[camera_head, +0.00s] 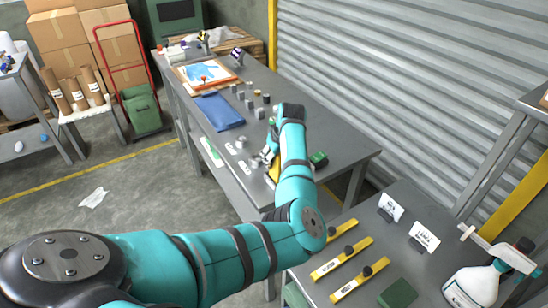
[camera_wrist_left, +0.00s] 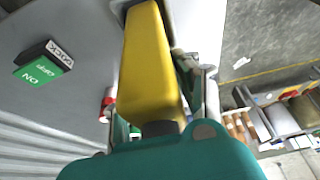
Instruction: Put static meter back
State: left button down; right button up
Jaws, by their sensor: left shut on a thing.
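A yellow, block-shaped thing, which looks like the static meter (camera_wrist_left: 150,65), fills the middle of the left wrist view. My left gripper (camera_wrist_left: 160,85) is shut on it, with a finger along each side. In the head view my left gripper (camera_head: 268,156) is over the near end of the long grey table (camera_head: 335,140). Only a sliver of the yellow meter (camera_head: 273,172) shows there, mostly hidden by my arm. I cannot tell whether it touches the table. My right gripper is in neither view.
A green and black block (camera_head: 318,159) sits right of my wrist. Small weights (camera_head: 248,104), a blue folder (camera_head: 219,111) and an orange-framed board (camera_head: 205,75) lie farther back. The nearer table holds yellow bars (camera_head: 341,258), sign cards (camera_head: 424,236) and a spray bottle (camera_head: 472,288).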

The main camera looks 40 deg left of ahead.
pick_arm(q)
jog(key=shift+f, duration=0.5)
jog(key=c, duration=0.8)
grip_release()
jog(key=shift+c, duration=0.2)
jog(key=v, duration=1.2)
jog(key=shift+s, duration=0.1)
